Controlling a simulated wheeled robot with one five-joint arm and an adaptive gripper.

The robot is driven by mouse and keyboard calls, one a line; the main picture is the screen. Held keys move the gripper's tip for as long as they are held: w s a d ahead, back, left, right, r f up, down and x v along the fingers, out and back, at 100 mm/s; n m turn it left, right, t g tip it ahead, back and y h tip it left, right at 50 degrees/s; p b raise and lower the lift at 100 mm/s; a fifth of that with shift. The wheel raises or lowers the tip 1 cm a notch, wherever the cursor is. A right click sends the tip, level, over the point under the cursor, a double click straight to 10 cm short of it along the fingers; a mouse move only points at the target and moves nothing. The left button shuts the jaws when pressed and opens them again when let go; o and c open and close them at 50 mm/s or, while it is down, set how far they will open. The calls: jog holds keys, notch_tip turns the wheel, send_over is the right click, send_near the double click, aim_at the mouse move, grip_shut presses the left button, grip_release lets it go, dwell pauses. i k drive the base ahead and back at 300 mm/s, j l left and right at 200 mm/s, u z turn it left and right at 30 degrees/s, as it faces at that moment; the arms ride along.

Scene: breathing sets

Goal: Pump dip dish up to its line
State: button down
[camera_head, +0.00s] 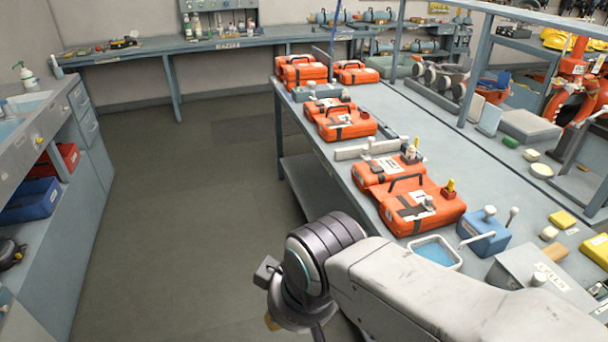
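A square white-rimmed dish (412,246) holding blue liquid, which looks like the dip dish, sits at the near left edge of the bench. Its near side is partly hidden by my arm. No fill line can be made out. A blue box (484,236) with a pale knob on top and a light rod reaching toward the dish stands just right of it; it looks like the pump. My gripper (272,320) hangs low over the floor, left of the bench and apart from dish and box. Its fingers are mostly hidden or cut off by the bottom edge.
Orange cases (422,208) lie along the bench's left side beyond the dish. A grey box (530,268) and yellow sponges (562,220) are at the right. A sink counter (50,140) stands at the left. The floor (190,220) between is clear.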

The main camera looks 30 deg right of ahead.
aim_at(489, 210)
jog(key=z, duration=1.55)
